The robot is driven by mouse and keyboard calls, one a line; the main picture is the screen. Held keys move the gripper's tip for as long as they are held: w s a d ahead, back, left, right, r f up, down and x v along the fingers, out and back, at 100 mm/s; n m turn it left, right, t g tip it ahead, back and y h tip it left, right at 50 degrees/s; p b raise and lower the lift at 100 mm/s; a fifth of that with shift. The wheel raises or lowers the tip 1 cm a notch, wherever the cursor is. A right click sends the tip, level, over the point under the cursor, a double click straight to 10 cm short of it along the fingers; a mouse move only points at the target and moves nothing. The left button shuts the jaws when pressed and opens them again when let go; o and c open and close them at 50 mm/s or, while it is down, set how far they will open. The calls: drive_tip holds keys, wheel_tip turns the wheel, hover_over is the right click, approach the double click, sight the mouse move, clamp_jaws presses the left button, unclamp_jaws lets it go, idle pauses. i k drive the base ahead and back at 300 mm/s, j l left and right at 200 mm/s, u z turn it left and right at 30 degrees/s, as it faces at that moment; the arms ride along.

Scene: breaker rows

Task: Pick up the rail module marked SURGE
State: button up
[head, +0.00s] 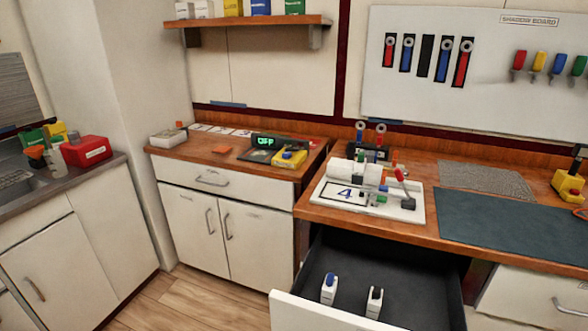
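Two small white modules stand upright inside the open drawer: one with a blue top (328,290) at left, one with a dark top (374,303) to its right. They stand apart, with bare dark drawer floor (405,285) around them. Any marking on them is too small to read, so I cannot tell which, if either, says SURGE. My gripper is not in view.
Above the open drawer, a white board (412,213) marked 4 carries white cylinders (343,170) and a red-handled lever (401,175). A dark green mat (505,232) lies to the right. The drawer's white front (300,312) juts out over the floor.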

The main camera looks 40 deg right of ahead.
sight(360, 163)
drive_tip(key=i+j+u, duration=0.25)
drive_tip(key=i+u, duration=0.15)
drive_tip(key=i+j+u, duration=0.1)
drive_tip(key=i+u, duration=0.3)
drive_tip(key=i, duration=0.2)
drive_tip(key=i+j+z, duration=0.1)
drive_tip(key=i+z, duration=0.2)
drive_tip(key=i+j+z, duration=0.3)
drive_tip(key=i, duration=0.15)
drive_tip(key=l, duration=0.1)
